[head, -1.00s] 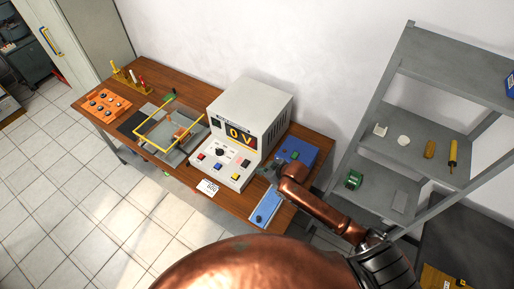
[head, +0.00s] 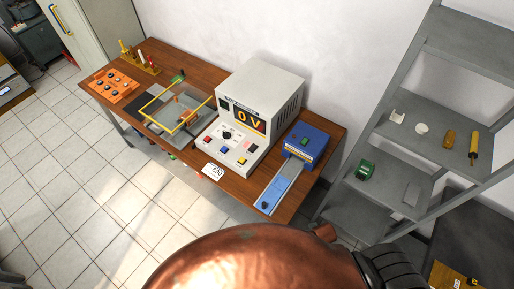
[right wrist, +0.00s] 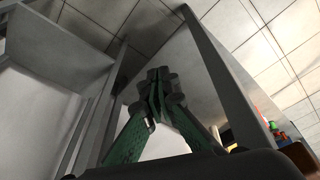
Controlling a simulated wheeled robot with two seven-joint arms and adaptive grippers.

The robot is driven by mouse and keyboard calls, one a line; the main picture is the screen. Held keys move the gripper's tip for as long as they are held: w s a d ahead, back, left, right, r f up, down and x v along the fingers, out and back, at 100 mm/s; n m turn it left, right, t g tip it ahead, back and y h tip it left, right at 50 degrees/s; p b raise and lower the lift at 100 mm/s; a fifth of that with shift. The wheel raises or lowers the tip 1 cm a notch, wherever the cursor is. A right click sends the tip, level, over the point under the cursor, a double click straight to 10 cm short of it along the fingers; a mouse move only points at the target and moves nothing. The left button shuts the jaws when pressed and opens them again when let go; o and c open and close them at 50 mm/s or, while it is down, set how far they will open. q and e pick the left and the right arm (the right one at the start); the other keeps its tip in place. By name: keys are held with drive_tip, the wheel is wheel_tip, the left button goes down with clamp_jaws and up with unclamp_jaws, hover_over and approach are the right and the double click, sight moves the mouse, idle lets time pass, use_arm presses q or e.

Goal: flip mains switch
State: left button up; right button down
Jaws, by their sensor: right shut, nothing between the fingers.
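The beige power supply (head: 262,90) stands on the wooden bench and its lit display (head: 243,118) reads 0 V. Its sloping front panel (head: 226,150) carries a dark knob and several small coloured controls, too small to tell which one is the mains switch. My right gripper (right wrist: 158,88) shows in the right wrist view with its green fingers together, empty and touching nothing. In the head view my copper right arm fills the bottom middle, and its gripper is out of sight. My left gripper is not in view.
A blue box (head: 305,142) with a long blue track (head: 280,188) sits right of the supply. A yellow frame apparatus (head: 175,108) and an orange board (head: 109,86) stand left. A grey shelf (head: 400,150) stands at the right. Open tiled floor lies in front.

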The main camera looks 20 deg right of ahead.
drive_tip(key=s+f+g+b, duration=0.1)
drive_tip(key=s+f+b, duration=0.15)
drive_tip(key=f, duration=0.75)
drive_tip(key=s+f+b, duration=0.2)
drive_tip(key=s+f, duration=0.2)
drive_tip(key=f, duration=0.5)
use_arm(q)
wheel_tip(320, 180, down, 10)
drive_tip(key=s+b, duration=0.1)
drive_tip(key=b, duration=0.3)
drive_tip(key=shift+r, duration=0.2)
use_arm(e)
drive_tip(key=s+f, duration=1.5)
drive_tip(key=shift+s+n+g, duration=0.2)
drive_tip(key=shift+n+g, duration=0.2)
drive_tip(key=shift+a+f, duration=0.1)
